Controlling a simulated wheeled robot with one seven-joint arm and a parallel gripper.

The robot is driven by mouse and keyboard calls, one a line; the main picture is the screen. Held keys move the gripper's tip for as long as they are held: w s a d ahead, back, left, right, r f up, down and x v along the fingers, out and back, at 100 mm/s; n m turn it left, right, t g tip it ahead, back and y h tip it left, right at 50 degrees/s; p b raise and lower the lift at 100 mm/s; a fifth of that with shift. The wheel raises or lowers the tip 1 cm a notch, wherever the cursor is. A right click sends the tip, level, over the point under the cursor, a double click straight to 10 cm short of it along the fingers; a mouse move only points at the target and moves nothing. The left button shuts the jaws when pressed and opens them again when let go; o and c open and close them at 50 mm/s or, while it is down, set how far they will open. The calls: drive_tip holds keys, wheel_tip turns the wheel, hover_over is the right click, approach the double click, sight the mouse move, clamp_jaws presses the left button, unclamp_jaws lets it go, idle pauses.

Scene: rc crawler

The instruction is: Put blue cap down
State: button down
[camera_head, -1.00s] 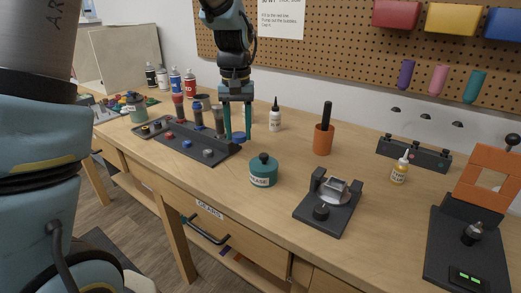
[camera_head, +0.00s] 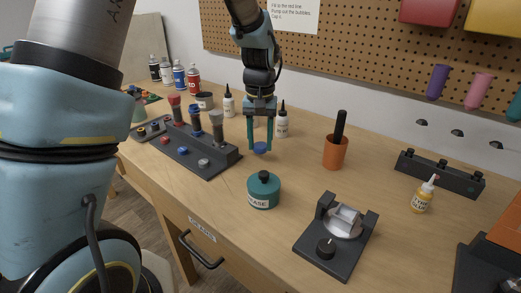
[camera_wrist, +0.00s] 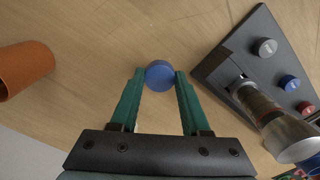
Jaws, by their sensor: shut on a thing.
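The blue cap (camera_head: 260,147) is a small round disc held between the green fingertips of my gripper (camera_head: 260,142). In the wrist view the cap (camera_wrist: 160,76) sits between the two fingertips, with a finger on each side. My gripper points down over the bench (camera_head: 225,225), in the open patch between the dark rack and the orange cup. I cannot tell whether the cap touches the wood.
A dark rack (camera_head: 222,158) with tubes and small caps stands left of my gripper. A green grease jar (camera_head: 263,190) is in front, white bottles (camera_head: 281,122) behind. Bare wood surrounds the cap.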

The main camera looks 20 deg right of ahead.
sight(260, 145)
drive_tip(key=shift+f+p, duration=0.4)
drive_tip(key=shift+f, duration=1.45)
drive_tip(key=shift+f, duration=0.2)
drive_tip(key=shift+c, duration=1.9)
unclamp_jaws()
drive_tip(key=shift+r, duration=0.1)
wheel_tip(260, 145, up, 12)
drive_tip(key=shift+r+b, duration=0.15)
drive_tip(key=shift+b, duration=0.9)
